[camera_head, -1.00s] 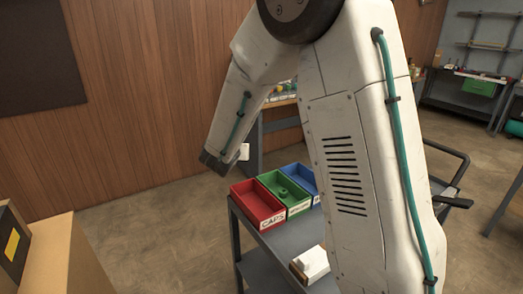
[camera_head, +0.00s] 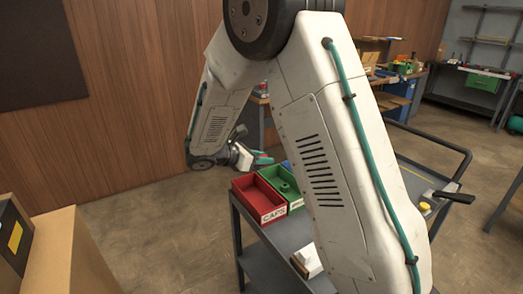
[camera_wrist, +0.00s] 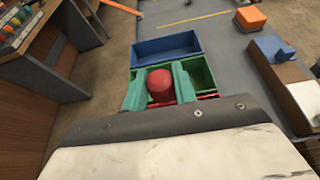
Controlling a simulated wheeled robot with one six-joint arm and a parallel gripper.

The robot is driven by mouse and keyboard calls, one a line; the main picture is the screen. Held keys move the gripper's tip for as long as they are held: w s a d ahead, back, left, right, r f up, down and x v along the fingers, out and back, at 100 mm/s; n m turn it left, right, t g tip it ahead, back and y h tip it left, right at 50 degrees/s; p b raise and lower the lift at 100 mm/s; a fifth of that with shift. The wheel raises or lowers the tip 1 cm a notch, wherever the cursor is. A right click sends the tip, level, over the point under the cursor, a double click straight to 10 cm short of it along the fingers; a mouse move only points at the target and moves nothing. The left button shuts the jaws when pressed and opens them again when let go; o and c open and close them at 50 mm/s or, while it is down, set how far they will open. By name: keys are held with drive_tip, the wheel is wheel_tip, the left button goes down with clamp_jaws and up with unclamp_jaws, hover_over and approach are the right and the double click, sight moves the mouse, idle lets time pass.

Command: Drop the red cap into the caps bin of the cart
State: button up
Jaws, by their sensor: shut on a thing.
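The red cap (camera_wrist: 161,86) is between the green fingers of my gripper (camera_wrist: 160,84) in the wrist view, and the gripper is shut on it. In the head view my gripper (camera_head: 258,158) is above and behind the bins, and the cap cannot be made out there. The red caps bin (camera_head: 252,203), with a CAPS label on its front, stands at the left end of the cart (camera_head: 287,236). In the wrist view only a thin red edge of it (camera_wrist: 208,96) shows beside my gripper, which hides the rest.
A green bin (camera_head: 295,208) with a round green part in it stands beside the caps bin. A blue bin (camera_wrist: 166,47) is beyond it. A brown-and-white block (camera_head: 309,261) lies on the cart. Cardboard boxes (camera_head: 62,255) are at the left.

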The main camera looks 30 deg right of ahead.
drive_tip(key=shift+f, duration=0.9)
drive_tip(key=o, duration=1)
drive_tip(key=v, duration=0.7)
drive_tip(key=shift+a+r, duration=0.2)
drive_tip(key=shift+a, duration=0.2)
